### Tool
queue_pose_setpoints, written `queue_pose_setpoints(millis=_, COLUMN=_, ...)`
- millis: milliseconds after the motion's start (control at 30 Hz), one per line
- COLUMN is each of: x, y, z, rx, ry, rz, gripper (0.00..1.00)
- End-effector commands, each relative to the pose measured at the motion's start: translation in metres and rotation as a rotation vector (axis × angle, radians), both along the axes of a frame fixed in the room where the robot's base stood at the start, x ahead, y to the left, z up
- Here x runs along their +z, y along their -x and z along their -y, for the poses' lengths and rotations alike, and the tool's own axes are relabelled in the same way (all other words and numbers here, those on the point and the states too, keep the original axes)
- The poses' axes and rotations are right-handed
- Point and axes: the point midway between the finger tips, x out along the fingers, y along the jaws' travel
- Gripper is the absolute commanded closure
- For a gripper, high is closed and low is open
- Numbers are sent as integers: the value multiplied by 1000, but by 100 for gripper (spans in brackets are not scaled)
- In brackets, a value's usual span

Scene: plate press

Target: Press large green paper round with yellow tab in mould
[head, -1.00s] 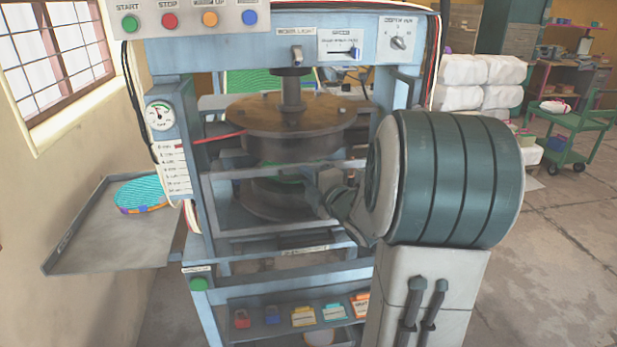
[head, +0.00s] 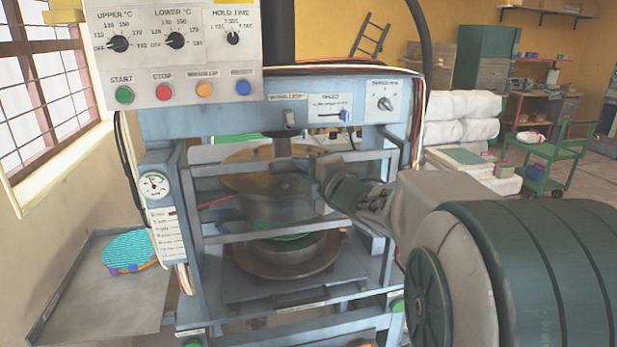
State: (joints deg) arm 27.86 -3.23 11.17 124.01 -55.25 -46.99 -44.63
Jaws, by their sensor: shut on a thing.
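A press with blue-grey frame (head: 153,222) stands in front of me. Its brown upper plate (head: 245,182) hangs above the round lower mould (head: 300,262). A green paper round (head: 283,238) lies in the lower mould, partly hidden by a guard bar; I cannot make out a yellow tab. A barred guard frame (head: 240,236) stands across the front of the gap between the plates. My gripper (head: 322,184) is at the guard's upper right side and appears shut on it; the fingertips are hard to see.
A control panel (head: 180,50) with dials and START (head: 124,95), STOP (head: 164,92) and other buttons is at the upper left. A side tray (head: 110,310) holds teal rounds (head: 130,248). White bundles (head: 460,118) and a green cart (head: 548,160) stand behind at right.

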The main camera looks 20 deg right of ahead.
Motion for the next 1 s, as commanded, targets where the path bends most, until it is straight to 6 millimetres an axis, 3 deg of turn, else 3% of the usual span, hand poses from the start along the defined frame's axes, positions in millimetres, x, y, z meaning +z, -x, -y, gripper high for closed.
queue_pose_setpoints(millis=333, x=0, y=0, z=-1, rx=3, ry=1, rz=-2, gripper=100)
queue_pose_setpoints(millis=400, x=0, y=0, z=0, rx=2, ry=1, rz=-2, gripper=73)
queue_pose_setpoints(millis=433, x=0, y=0, z=0, rx=1, ry=1, rz=-2, gripper=67)
queue_pose_setpoints(millis=767, x=0, y=2, z=2, rx=0, ry=2, rz=-2, gripper=67)
queue_pose_setpoints(millis=1000, x=-1, y=33, z=13, rx=-3, ry=2, rz=0, gripper=67)
